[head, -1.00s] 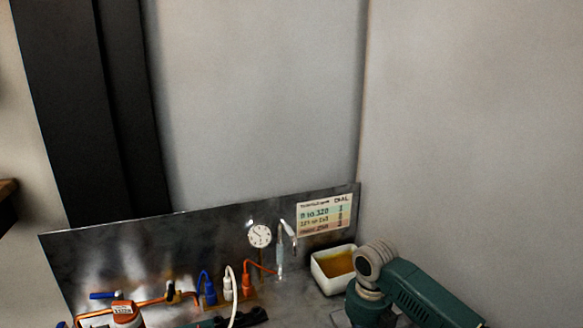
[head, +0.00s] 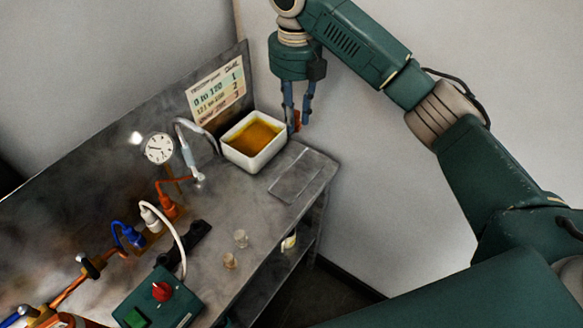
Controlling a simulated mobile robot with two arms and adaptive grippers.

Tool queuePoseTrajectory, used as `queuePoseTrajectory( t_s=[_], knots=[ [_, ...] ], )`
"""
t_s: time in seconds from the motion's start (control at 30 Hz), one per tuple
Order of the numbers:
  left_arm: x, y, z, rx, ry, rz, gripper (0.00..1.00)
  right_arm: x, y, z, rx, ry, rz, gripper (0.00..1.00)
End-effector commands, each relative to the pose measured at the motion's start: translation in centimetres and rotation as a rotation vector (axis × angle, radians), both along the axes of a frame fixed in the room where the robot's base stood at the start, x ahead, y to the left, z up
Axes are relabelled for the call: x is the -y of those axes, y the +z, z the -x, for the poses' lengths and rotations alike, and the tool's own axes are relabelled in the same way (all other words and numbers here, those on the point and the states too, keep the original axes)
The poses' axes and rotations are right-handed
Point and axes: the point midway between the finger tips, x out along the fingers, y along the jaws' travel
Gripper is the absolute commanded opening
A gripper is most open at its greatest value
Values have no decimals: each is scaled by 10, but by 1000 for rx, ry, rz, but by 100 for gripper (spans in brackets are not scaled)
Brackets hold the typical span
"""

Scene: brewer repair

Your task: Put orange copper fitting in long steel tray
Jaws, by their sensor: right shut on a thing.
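My right gripper (head: 298,106) hangs pointing down at the far right corner of the bench, just right of the white basin. It is shut on a small orange piece, which looks like the orange copper fitting (head: 297,122); the fingers hide part of it. The long steel tray (head: 303,175) seems to be the shallow grey rectangle on the bench's right end. It looks empty, and the gripper is above and beyond its far end. My left gripper is out of view.
A white basin (head: 234,148) of amber liquid stands beside the gripper. A gauge (head: 159,149), hoses and a copper pipe (head: 70,290) line the back panel. The bench's right edge is close to the tray.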

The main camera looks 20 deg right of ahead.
Motion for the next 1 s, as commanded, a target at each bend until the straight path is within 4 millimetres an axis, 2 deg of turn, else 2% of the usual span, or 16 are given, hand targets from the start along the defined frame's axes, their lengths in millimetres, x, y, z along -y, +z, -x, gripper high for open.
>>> queuePoseTrajectory(
  t_s=[0.03,0.2,0.33,0.47,0.6,0.77,1.0],
  knots=[
    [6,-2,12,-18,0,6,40,-1,-6,1,-5,1,-1,0],
    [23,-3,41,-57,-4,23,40,-1,-45,3,-9,0,-2,0],
    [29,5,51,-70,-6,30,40,0,-77,3,-8,-1,1,0],
    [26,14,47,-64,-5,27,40,1,-111,3,-7,-1,2,0],
    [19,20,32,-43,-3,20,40,1,-139,2,-4,-1,1,0],
    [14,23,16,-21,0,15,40,0,-153,1,-2,-1,0,0],
    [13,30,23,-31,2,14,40,1,-187,3,-5,-1,0,0]
  ],
)
